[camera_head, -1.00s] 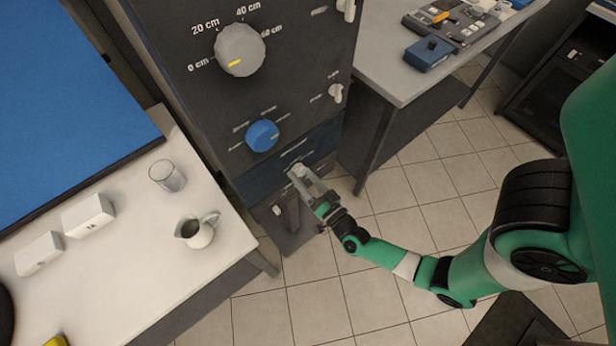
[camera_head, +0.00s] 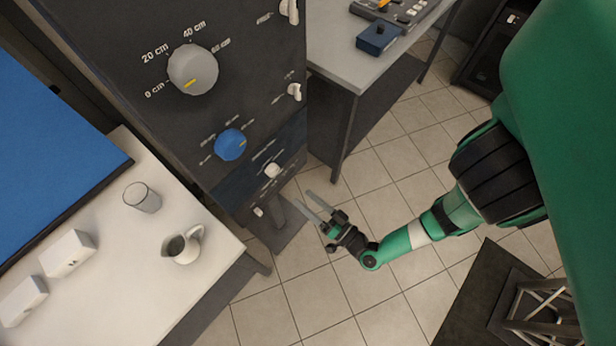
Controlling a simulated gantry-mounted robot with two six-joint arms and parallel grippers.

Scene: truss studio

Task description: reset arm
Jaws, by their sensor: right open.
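My right gripper (camera_head: 313,207) is open and empty, in the lower middle of the head view. It is in front of and to the right of the lower part of a dark control panel (camera_head: 250,100), apart from it. The nearest panel part to the fingers is a small white knob (camera_head: 272,170) on a blue section. My right arm (camera_head: 400,241), green and black, comes in from the right. My left gripper is not in view.
The panel carries a grey dial (camera_head: 193,69) and a blue dial (camera_head: 230,145). A white table (camera_head: 120,290) at left holds a glass (camera_head: 142,197), a pitcher (camera_head: 184,245) and white boxes. A grey table (camera_head: 345,60) stands behind right. Tiled floor (camera_head: 330,300) is open below my gripper.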

